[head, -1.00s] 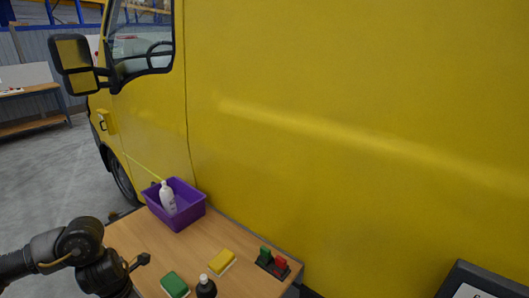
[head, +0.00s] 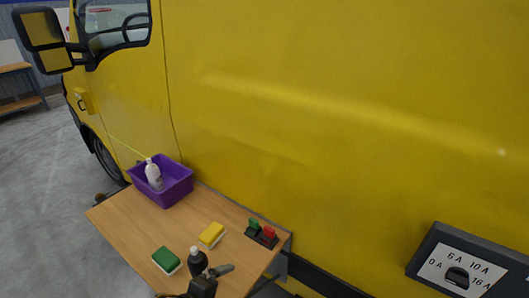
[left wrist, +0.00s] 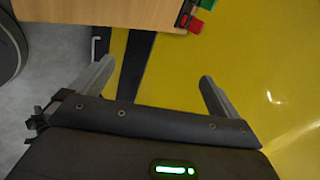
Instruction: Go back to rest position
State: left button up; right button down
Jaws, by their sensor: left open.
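My left gripper (head: 243,277) is at the bottom of the head view, by the near right edge of the table. It is open and partly cut off by the frame. In the left wrist view its two fingers (left wrist: 156,75) are spread wide with nothing between them. The table edge and the yellow van side lie beyond them. My right gripper is in neither view.
The wooden table (head: 130,220) holds a purple bin (head: 178,187) with a white bottle (head: 153,175), a green sponge (head: 166,260), a yellow sponge (head: 212,235), a dark bottle (head: 197,262) and a red-green switch block (head: 262,235). A dial panel (head: 455,268) is at right. The van (head: 350,130) stands behind.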

pick_arm(q)
jog(key=s+a+f+n+g+y, duration=0.35)
jog(key=s+a+n, duration=0.35)
jog(key=s+n, duration=0.3)
jog(key=s+a+f+n+g+y, duration=0.2)
jog(key=s+a+f+n, duration=0.45)
jog(key=n, duration=0.55)
notch_tip(320, 180, down, 27)
jog(key=s+b, duration=0.2)
jog(key=b, duration=0.3)
jog(key=s+a+f+m+g+b, duration=0.1)
jog(key=s+a+f+g+b, duration=0.1)
jog(key=s+f, duration=1.5)
notch_tip(320, 180, down, 4)
jog(key=shift+a+f+b, duration=0.1)
jog(key=shift+a+b, duration=0.3)
jog(key=shift+b, duration=0.45)
